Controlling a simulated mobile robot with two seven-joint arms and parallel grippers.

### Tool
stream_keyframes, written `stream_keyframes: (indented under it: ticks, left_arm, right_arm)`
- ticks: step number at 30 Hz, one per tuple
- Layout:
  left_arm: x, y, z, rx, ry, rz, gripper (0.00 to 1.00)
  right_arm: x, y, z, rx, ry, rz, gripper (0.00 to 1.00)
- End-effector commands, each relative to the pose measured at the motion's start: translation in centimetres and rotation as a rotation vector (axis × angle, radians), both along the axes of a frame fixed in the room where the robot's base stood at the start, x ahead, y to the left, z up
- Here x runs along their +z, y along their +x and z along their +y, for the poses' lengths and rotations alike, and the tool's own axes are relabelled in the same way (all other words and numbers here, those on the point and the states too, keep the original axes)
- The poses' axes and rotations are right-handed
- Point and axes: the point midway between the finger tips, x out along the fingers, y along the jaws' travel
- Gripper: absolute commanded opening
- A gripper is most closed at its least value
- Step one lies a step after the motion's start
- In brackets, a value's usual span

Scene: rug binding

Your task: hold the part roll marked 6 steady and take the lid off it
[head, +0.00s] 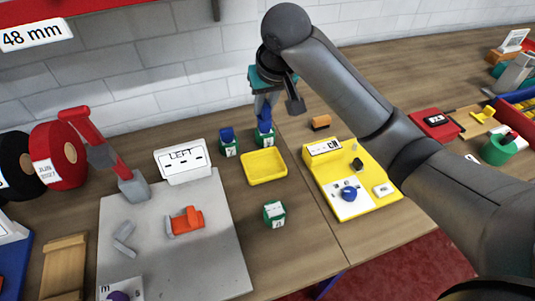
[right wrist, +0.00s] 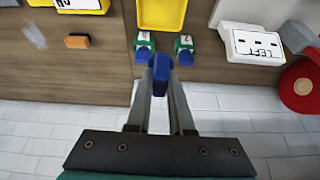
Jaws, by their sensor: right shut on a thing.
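My right gripper (head: 266,98) reaches down near the wall, at the back of the table. In the right wrist view its fingers are shut on a blue piece (right wrist: 160,73), which looks like a lid. Two green and white part rolls with blue tops stand behind the yellow tray: a left one (head: 229,147) and a right one (head: 265,140), close under the gripper. They also show in the right wrist view (right wrist: 184,45). A third green and white roll (head: 274,214), with no blue top, stands in front of the tray. I cannot read which is marked 6. My left gripper is out of view.
The yellow tray (head: 264,167) is empty. A grey plate (head: 165,265) with an orange part (head: 187,219) and a red-handled tool (head: 95,140) lies left. A yellow panel (head: 328,185) with a blue knob stands right. The white brick wall is close behind the gripper.

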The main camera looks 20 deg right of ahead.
Motion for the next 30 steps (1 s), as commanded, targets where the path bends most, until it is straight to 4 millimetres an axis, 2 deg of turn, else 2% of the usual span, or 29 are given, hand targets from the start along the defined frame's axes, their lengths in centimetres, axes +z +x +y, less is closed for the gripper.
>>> stream_keyframes:
  ticks: [1, 3, 7, 10, 24, 27, 30]
  left_arm:
    - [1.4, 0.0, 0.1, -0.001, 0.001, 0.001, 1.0]
    - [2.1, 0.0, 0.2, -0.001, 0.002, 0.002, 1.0]
    - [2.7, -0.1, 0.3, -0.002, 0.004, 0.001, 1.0]
    - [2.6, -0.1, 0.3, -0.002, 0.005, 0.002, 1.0]
    - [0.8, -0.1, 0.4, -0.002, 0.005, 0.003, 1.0]
    - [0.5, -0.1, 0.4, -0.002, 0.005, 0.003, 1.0]
    - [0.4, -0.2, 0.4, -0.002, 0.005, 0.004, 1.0]
  right_arm:
    - [0.6, 0.5, 0.1, 0.003, -0.001, 0.01, 0.0]
    - [0.5, 1.1, 0.1, 0.006, -0.007, 0.014, 0.0]
    - [0.1, 1.6, 0.0, 0.014, -0.017, 0.021, 0.0]
    - [-1.1, 1.7, -0.1, 0.014, -0.022, 0.025, 0.0]
    - [-13.1, 1.6, -0.1, 0.014, -0.023, 0.024, 0.0]
    - [-14.8, 1.6, -0.1, 0.015, -0.022, 0.023, 0.0]
    - [-15.6, 1.7, -0.1, 0.015, -0.022, 0.022, 0.0]
